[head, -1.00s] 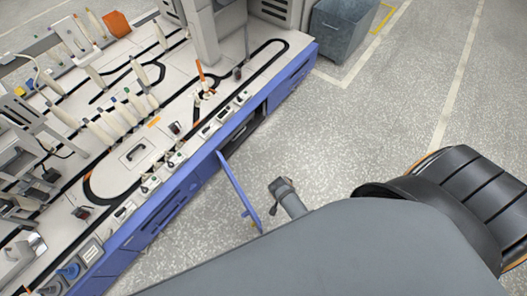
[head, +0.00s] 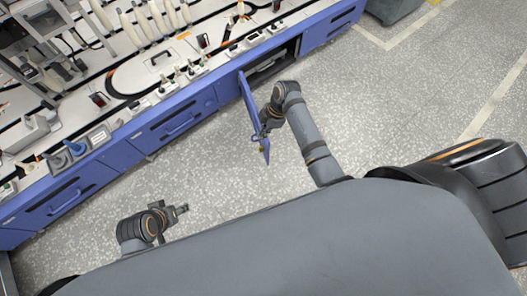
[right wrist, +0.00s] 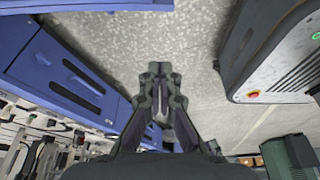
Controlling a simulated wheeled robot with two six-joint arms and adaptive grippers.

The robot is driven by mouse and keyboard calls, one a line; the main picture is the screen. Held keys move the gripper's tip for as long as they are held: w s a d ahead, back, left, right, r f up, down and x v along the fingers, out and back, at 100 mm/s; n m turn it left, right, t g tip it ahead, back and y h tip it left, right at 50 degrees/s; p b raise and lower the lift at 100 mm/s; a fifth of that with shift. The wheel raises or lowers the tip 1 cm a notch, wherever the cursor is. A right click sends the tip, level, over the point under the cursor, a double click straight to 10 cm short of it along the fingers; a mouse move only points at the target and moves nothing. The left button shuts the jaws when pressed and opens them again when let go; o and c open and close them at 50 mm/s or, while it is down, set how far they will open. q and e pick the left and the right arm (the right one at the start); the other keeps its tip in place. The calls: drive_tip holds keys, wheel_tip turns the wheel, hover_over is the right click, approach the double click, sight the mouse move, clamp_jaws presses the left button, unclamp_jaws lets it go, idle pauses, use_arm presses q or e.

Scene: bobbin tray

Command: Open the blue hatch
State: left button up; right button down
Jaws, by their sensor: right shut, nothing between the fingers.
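The blue hatch (head: 250,108) stands swung out from the blue bench front, roughly square to it, with the dark opening (head: 272,64) uncovered behind it. My right gripper (head: 266,124) is shut and empty, close against the right face of the hatch near its outer end; I cannot tell if they touch. In the right wrist view its fingers (right wrist: 159,80) are together, and a small blue piece shows behind them. My left gripper (head: 181,210) is over the floor at lower left, well apart from the hatch; its fingers are too small to read.
The blue bench (head: 210,101) runs diagonally, with drawers (head: 175,127) left of the hatch and a white top crowded with tools. A grey bin (head: 391,10) stands at upper right. The speckled floor (head: 400,110) on the right is clear.

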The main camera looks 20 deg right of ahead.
use_arm(q)
drive_tip(key=w+r+t+b, duration=0.4)
drive_tip(key=w+r+t, duration=0.3)
drive_tip(key=w, duration=0.5)
drive_tip(key=w+r+t+b, duration=0.1)
drive_tip(key=w+r+t, duration=0.1)
drive_tip(key=r+t, duration=0.3)
drive_tip(key=w+r+t+b, duration=0.1)
drive_tip(key=w+r+t, duration=0.2)
drive_tip(key=r, duration=1)
drive_tip(key=shift+w+a+r+t, duration=0.3)
drive_tip(key=shift+a+r+t, duration=0.1)
drive_tip(key=shift+t, duration=0.5)
use_arm(e)
wheel_tip(320, 180, down, 10)
drive_tip(key=shift+d+r, duration=0.25)
drive_tip(key=shift+d, duration=0.15)
